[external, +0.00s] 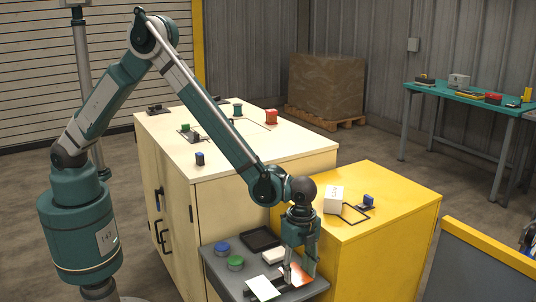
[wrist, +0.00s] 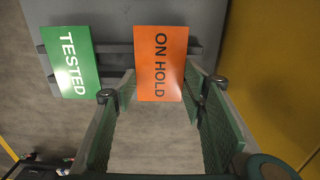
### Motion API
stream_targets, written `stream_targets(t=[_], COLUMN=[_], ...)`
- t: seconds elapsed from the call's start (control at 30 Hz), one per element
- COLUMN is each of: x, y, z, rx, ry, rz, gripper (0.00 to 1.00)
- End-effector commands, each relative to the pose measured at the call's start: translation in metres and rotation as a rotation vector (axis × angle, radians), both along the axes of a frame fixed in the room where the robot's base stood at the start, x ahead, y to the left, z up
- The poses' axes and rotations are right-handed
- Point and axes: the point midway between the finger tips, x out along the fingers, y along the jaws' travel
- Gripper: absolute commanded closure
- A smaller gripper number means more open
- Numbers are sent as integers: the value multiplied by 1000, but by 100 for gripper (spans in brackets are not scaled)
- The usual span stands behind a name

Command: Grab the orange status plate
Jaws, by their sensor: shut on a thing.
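The orange status plate (wrist: 161,63), marked ON HOLD, sits between the two fingers of my gripper (wrist: 162,90) in the wrist view. My gripper is shut on it. In the external view my gripper (external: 292,274) is low over the grey stand, and the orange face of the plate (external: 302,273) shows beside the fingers. A green plate (wrist: 68,62) marked TESTED is to the left in the wrist view, apart from my gripper. Dark rails of a rack (wrist: 115,48) run behind both plates.
The grey stand (external: 222,270) also holds a blue piece (external: 222,248), a green piece (external: 236,263), a black tray (external: 261,239) and a white block (external: 274,256). A yellow cabinet (external: 390,240) stands close on the right, and a taller cream cabinet (external: 240,215) behind.

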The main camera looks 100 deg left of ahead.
Motion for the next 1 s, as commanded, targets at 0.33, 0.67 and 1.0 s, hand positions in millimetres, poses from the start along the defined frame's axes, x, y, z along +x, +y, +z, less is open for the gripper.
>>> stream_targets(t=[0.33, 0.67, 1.0], x=[0, 0, 0], y=[0, 0, 0], z=[56, 96, 101], rx=[-1, -1, -1], ry=[1, 1, 1], rz=[0, 0, 0], gripper=[76, 76, 76])
